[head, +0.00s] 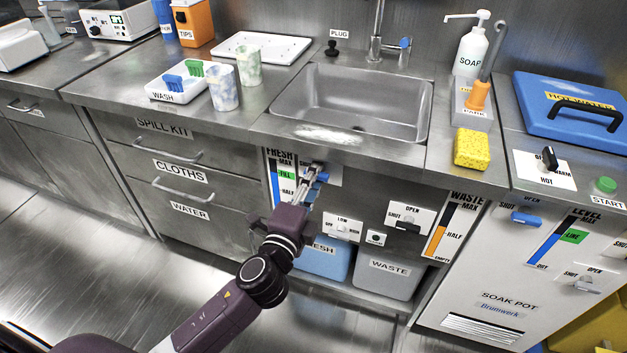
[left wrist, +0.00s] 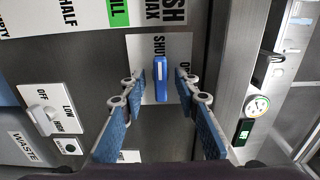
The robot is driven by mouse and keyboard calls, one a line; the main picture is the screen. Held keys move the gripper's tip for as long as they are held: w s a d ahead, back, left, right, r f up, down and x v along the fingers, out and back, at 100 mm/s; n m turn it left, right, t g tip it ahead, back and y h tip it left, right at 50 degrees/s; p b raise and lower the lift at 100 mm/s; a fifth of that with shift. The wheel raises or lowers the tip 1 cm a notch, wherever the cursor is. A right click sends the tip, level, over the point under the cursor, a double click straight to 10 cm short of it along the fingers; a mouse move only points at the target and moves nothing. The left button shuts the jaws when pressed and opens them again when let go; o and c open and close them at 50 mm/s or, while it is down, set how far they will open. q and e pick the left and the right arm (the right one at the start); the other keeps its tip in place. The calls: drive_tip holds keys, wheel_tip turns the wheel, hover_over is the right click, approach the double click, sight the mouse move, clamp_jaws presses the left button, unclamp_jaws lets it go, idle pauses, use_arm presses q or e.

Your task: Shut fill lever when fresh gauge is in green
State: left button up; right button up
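The fresh gauge (head: 277,180) is on the sink cabinet's left, with a green FILL band (head: 287,174) and a blue column beside it. I cannot tell the column's exact top. In the head view the lever (head: 323,177) is partly hidden by my gripper. My left gripper (head: 314,172) is open at the lever. In the left wrist view its fingers (left wrist: 161,88) are on both sides of the lever, with gaps visible.
A low/high switch (head: 342,228), a waste lever (head: 408,226) and the waste gauge (head: 453,228) are to the right. Blue fresh (head: 325,260) and grey waste (head: 390,277) tanks stand below. The sink (head: 352,100) is above; drawers are left.

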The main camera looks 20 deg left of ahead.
use_arm(q)
drive_tip(key=s, duration=1.2)
drive_tip(key=shift+a, duration=0.2)
